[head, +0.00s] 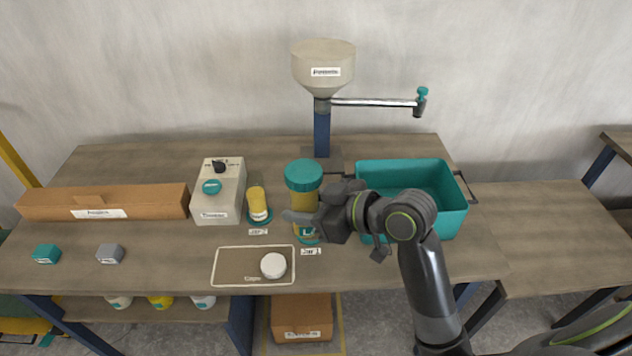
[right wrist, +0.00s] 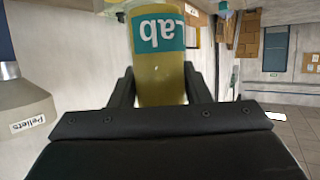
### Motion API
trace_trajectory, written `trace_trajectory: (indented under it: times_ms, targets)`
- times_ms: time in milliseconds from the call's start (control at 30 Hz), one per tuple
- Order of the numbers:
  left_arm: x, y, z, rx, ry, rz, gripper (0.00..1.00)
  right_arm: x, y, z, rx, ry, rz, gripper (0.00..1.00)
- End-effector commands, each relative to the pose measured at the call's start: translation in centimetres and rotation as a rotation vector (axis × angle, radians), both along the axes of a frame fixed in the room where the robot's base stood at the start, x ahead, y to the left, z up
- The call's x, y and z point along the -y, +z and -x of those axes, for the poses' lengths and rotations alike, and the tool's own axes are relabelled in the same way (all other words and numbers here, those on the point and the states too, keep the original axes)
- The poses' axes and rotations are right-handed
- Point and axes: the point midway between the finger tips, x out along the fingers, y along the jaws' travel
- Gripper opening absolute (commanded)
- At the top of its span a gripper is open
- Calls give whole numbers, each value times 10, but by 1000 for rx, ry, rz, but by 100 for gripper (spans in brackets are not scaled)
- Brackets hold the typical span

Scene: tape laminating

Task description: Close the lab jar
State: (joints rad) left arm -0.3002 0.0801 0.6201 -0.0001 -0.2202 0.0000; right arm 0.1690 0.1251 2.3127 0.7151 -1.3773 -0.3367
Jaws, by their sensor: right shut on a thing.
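The lab jar (head: 304,200) is yellow and upright, with a teal lid (head: 303,175) on its top. Its teal "Lab" label (right wrist: 160,32) shows upside down in the right wrist view. My right gripper (head: 303,216) comes from the right and is shut on the jar's body, one finger on each side in the right wrist view. The gripper hides part of the jar's lower half in the head view. The lid's seam with the jar is too small to tell how tightly it sits. My left gripper is not in view.
A teal bin (head: 440,220) stands to the right. A grey box (head: 218,202) and a small yellow container (head: 257,200) stand to the left. A white round piece (head: 273,265) lies on the framed mat (head: 230,268). The hopper (head: 323,68) rises behind.

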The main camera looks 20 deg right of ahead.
Motion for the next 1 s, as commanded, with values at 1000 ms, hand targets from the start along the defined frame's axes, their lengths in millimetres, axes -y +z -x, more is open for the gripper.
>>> trace_trajectory:
  times_ms: [1000]
  targets:
    - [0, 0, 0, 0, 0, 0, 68, -77, -102, 36, 2, 774, -3, 2]
